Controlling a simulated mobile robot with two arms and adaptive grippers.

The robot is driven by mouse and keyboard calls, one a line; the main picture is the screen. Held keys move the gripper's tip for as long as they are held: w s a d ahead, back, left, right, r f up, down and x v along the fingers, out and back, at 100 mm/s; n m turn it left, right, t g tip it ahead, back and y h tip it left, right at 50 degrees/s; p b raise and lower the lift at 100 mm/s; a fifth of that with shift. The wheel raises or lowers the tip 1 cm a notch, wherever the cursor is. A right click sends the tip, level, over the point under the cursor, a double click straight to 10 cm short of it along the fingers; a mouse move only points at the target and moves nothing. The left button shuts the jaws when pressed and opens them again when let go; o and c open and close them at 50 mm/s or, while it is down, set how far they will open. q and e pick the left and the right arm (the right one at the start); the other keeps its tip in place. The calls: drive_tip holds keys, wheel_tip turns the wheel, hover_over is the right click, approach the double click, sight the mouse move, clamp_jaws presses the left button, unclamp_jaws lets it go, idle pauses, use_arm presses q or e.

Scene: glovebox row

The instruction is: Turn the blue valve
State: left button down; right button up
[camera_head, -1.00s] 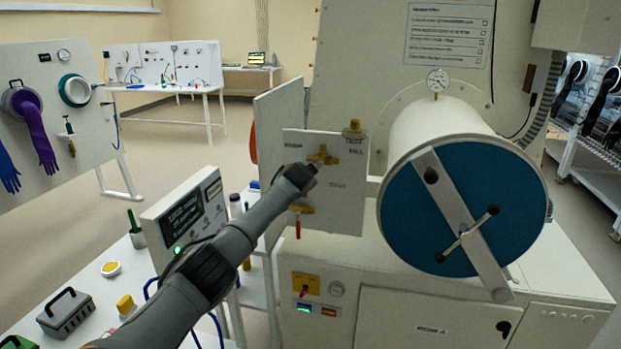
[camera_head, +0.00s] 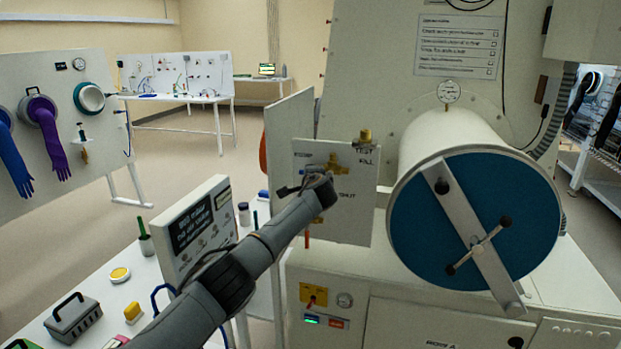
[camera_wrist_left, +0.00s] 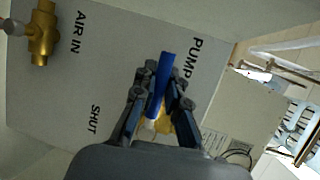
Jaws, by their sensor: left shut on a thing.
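The blue valve handle (camera_wrist_left: 166,72) shows as a flat blue lever between the fingers of my left gripper (camera_wrist_left: 163,92) in the left wrist view. The fingers are shut on it, and its far end sticks out beyond them. The brass valve body (camera_wrist_left: 164,124) is partly hidden behind the fingers. The word PUMP is printed beside it on the pale valve panel (camera_wrist_left: 105,75). In the head view, my left gripper (camera_head: 318,182) is at the panel and covers most of this valve. My right gripper is not in view.
Another brass valve (camera_wrist_left: 42,32) sits by AIR IN. In the head view, a brass fitting (camera_head: 365,138) stands at the panel's top right. A large cylinder with a blue door (camera_head: 430,215) is close on the right. A side table (camera_head: 90,285) holds small items at left.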

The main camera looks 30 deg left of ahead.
use_arm(q)
drive_tip(key=shift+r, duration=0.1)
idle(0.5)
drive_tip(key=c, duration=1.3)
unclamp_jaws()
drive_tip(key=shift+c, duration=0.2)
drive_tip(key=v, duration=1.2)
